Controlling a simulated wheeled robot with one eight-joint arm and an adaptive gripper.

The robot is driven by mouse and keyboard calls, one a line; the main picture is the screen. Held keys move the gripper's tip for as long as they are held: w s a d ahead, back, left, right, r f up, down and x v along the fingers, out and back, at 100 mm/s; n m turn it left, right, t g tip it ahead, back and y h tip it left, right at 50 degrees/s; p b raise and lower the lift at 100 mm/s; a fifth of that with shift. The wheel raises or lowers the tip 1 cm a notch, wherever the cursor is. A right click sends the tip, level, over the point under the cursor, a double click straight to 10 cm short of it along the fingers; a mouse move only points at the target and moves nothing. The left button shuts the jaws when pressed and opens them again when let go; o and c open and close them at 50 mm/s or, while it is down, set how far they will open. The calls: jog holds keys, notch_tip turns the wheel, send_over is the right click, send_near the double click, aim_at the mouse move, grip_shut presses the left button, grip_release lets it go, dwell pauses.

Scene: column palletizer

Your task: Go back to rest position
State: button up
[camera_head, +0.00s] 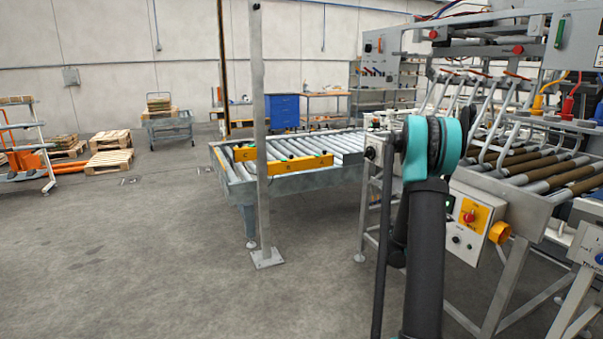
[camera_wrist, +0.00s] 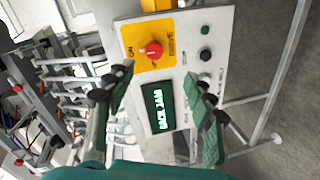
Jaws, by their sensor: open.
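My gripper (camera_wrist: 162,106) is open in the wrist view, its two green-padded fingers spread apart with nothing between them. Beyond them is a white control box (camera_wrist: 216,72) with a red knob (camera_wrist: 153,50) on a yellow plate and a dark display (camera_wrist: 160,107) with bright lettering that seems to read "SACK JAM". I cannot tell the exact gap between fingers and box. In the head view my arm stands at the right, in front of the palletizer frame, and hides my gripper. The same control box (camera_head: 457,242) shows just right of the arm.
A roller conveyor (camera_head: 300,172) stands left of my arm, with a grey post (camera_head: 260,140) in front. Machine rollers (camera_head: 540,170) and metal legs crowd the right. Wooden pallets (camera_head: 110,162) lie far left. The concrete floor at left and centre is clear.

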jog(key=s+a+f+g+y, duration=0.1)
jog(key=s+a+f+y, duration=0.2)
jog(key=s+a+y, duration=0.4)
jog(key=s+a+f+g+y, duration=0.1)
jog(key=s+a+f+y, duration=0.2)
jog(key=s+a, duration=2.2)
jog(key=a+y, duration=0.3)
jog(key=y, duration=0.1)
jog(key=shift+s+a+m+y, duration=0.3)
jog(key=shift+s+a, duration=0.05)
jog(key=shift+w+d, duration=0.1)
jog(key=shift+d, duration=0.05)
